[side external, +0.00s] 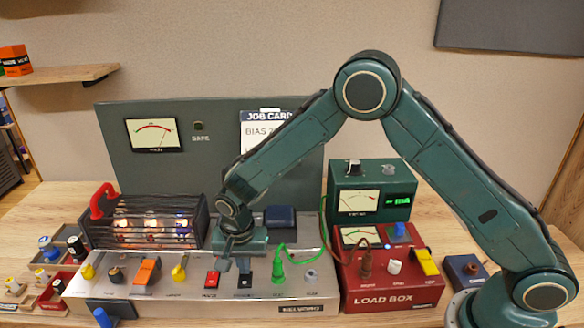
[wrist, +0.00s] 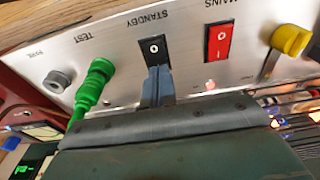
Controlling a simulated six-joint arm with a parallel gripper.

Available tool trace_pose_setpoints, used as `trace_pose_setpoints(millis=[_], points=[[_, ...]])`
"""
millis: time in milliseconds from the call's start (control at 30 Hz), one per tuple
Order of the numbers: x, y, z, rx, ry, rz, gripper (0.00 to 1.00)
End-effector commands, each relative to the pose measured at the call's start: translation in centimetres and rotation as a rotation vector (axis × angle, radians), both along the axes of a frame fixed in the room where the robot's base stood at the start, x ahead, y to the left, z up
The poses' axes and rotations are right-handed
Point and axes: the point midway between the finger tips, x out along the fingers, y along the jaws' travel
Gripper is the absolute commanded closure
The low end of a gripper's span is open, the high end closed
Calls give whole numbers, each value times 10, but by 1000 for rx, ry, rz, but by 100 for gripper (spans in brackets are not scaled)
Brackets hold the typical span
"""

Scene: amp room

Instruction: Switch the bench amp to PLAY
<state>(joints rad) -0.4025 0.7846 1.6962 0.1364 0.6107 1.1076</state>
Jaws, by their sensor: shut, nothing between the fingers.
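The bench amp (side external: 150,300) is a long silver chassis with a row of controls along its sloping front. Its black STANDBY rocker (wrist: 154,47) shows an O mark in the wrist view, which is upside down; it also shows in the side view (side external: 245,281). Beside it is the red MAINS rocker (wrist: 218,40). My gripper (wrist: 156,75) is shut and empty, its fingertips at the STANDBY rocker and covering its near end. I cannot tell whether they touch it. In the side view my gripper (side external: 243,264) points down just above this rocker.
A green plug (wrist: 95,80) with its cable sits next to the STANDBY rocker, beside a grey jack (wrist: 57,80). A yellow knob (wrist: 290,40) is beyond MAINS. Caged glowing tubes (side external: 140,228) stand behind left. The red load box (side external: 385,280) stands close on the right.

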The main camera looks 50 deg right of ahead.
Motion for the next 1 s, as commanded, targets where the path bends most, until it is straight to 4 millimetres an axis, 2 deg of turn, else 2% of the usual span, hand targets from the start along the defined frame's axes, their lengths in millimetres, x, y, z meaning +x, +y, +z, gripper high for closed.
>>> trace_pose_setpoints(millis=[367, 1000], points=[[0, -1, -4, -1, 1, 0, 100], [-10, 10, 2, -1, 1, 0, 100]])
